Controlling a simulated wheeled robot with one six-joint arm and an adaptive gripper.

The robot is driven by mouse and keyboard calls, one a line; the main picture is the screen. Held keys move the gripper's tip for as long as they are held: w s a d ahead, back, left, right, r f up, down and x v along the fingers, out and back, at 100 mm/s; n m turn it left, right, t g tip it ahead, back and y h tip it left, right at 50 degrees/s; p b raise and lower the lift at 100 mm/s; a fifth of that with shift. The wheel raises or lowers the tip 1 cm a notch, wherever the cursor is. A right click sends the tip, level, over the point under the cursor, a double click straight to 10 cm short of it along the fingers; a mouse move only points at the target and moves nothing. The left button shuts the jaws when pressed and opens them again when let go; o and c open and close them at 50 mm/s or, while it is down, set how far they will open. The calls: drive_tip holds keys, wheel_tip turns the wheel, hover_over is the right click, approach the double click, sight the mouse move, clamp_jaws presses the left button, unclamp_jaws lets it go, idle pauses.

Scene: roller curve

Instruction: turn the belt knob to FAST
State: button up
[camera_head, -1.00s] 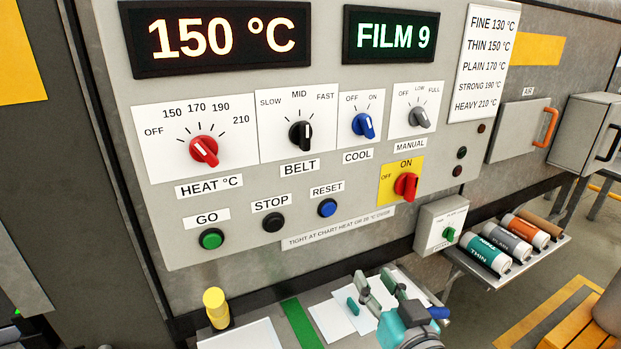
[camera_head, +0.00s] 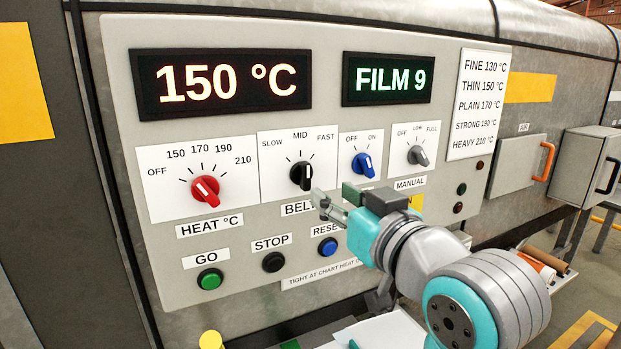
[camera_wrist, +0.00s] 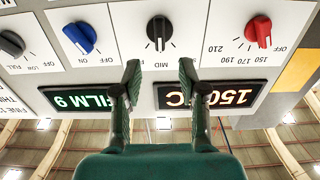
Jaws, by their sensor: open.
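The belt knob (camera_head: 302,175) is a black knob on a white dial plate marked SLOW, MID and FAST. It also shows in the wrist view (camera_wrist: 159,32), where the panel appears upside down and the knob's white line points at MID. My gripper (camera_head: 334,200) is raised in front of the panel, just below and right of the belt knob in the head view. In the wrist view its two fingers (camera_wrist: 160,72) are apart and empty, with the knob beyond them, centred between their tips. The gripper hides part of the BELT and RESET labels.
The red heat knob (camera_head: 205,190) is to the left; the blue cool knob (camera_head: 362,165) and grey manual knob (camera_head: 418,155) are to the right. The green GO (camera_head: 209,279), black STOP (camera_head: 273,262) and blue RESET (camera_head: 329,246) buttons are below. The displays read 150 °C (camera_head: 225,83) and FILM 9 (camera_head: 388,79).

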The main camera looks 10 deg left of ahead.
sight(308, 176)
drive_tip(key=x, duration=0.9)
clamp_jaws()
